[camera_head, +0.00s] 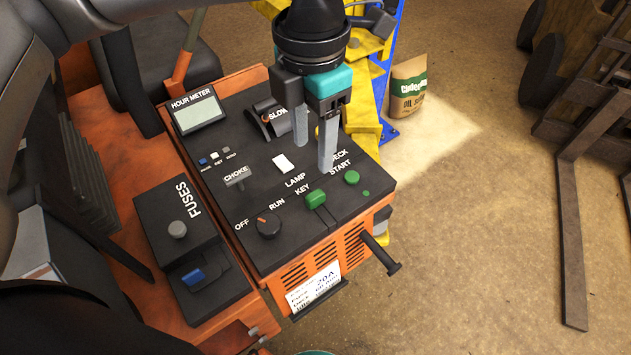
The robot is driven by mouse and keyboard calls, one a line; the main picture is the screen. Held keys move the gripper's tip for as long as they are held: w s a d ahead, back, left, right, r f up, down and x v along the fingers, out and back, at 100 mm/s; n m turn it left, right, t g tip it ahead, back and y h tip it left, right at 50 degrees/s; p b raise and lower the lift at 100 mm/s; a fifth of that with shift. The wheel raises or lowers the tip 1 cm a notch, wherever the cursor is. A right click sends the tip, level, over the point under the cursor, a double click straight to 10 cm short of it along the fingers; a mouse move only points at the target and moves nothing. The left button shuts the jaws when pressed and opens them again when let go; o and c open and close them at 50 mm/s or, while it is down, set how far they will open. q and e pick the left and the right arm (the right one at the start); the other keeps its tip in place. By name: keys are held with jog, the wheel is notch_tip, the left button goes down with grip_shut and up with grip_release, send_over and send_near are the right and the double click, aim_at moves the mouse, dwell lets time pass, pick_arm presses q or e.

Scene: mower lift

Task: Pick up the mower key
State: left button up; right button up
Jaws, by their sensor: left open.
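The mower key (315,198) shows as a small green piece on the black control panel (255,205), beside the KEY label. My left gripper (313,158) hangs over the panel, its two grey fingers apart and pointing down. The fingers are above and behind the key and hold nothing. How high the fingertips are above the panel is hard to tell. My right gripper is not in view.
A green deck start button (351,178), a white lamp switch (283,163), a choke lever (235,177) and a round knob (268,225) surround the key. A fuse box (183,245) stands left. A black lever (380,253) sticks out in front.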

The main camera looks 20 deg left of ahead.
pick_arm(q)
jog(key=p, duration=0.1)
send_over(315, 194)
jog(key=s, duration=0.1)
notch_tip(315, 194, down, 8)
jog(key=shift+r, duration=0.2)
jog(key=shift+f, duration=0.5)
jog(key=f, duration=0.2)
jog(key=w+f+p, duration=0.1)
jog(key=f, duration=0.1)
jog(key=shift+f, duration=0.4)
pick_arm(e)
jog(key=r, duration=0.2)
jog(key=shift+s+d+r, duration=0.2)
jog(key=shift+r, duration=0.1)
pick_arm(q)
jog(key=shift+c, duration=0.3)
grip_shut()
